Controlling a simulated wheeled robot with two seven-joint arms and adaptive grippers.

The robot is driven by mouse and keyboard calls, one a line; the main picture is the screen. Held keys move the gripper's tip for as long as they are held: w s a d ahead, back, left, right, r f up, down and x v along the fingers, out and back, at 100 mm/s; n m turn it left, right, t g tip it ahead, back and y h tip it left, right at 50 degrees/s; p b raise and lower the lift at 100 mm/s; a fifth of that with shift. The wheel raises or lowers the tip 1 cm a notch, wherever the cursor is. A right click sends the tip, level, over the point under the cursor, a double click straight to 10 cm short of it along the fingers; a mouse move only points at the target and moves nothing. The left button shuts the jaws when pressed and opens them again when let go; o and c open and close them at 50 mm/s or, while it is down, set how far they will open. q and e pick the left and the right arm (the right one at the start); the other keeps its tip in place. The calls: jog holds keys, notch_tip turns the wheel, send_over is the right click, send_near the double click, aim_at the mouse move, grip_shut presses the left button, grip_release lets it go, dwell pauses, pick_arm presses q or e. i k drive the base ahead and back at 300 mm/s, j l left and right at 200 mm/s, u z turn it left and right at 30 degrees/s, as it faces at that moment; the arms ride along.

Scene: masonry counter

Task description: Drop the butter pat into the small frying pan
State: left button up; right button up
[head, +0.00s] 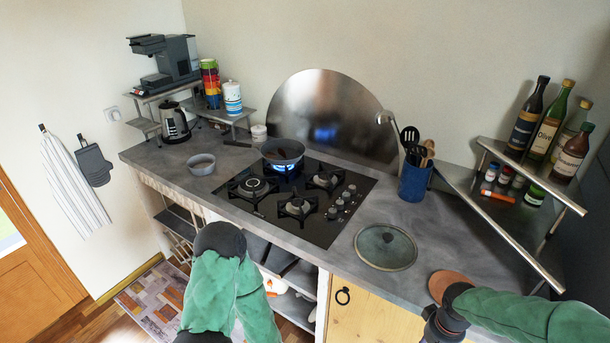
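The small frying pan (283,153) is dark and sits on the back-left burner of the hob, with a blue flame under it. Its dark handle points up and left. I cannot make out a butter pat in this view. A small grey bowl (201,164) stands on the counter left of the hob; its contents are too small to tell. My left arm is bent in front of the counter below the hob, and its gripper is not visible. My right arm comes in at the lower right beside the counter's front edge, and its gripper is not visible.
A glass lid (385,247) lies right of the hob (300,200), with a round brown board (450,286) near my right arm. A blue utensil holder (414,181) and a kettle (174,122) stand farther back. The counter between lid and holder is clear.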

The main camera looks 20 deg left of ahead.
aim_at(287, 155)
jog(key=j+u, duration=0.2)
jog(key=u, duration=0.2)
jog(key=i+j+u, duration=0.1)
jog(key=u, duration=0.3)
jog(key=i+j+u, duration=0.25)
jog(key=i+j, duration=0.4)
jog(key=i+j+u, duration=0.2)
jog(key=i+j, duration=0.35)
jog(key=i, duration=0.2)
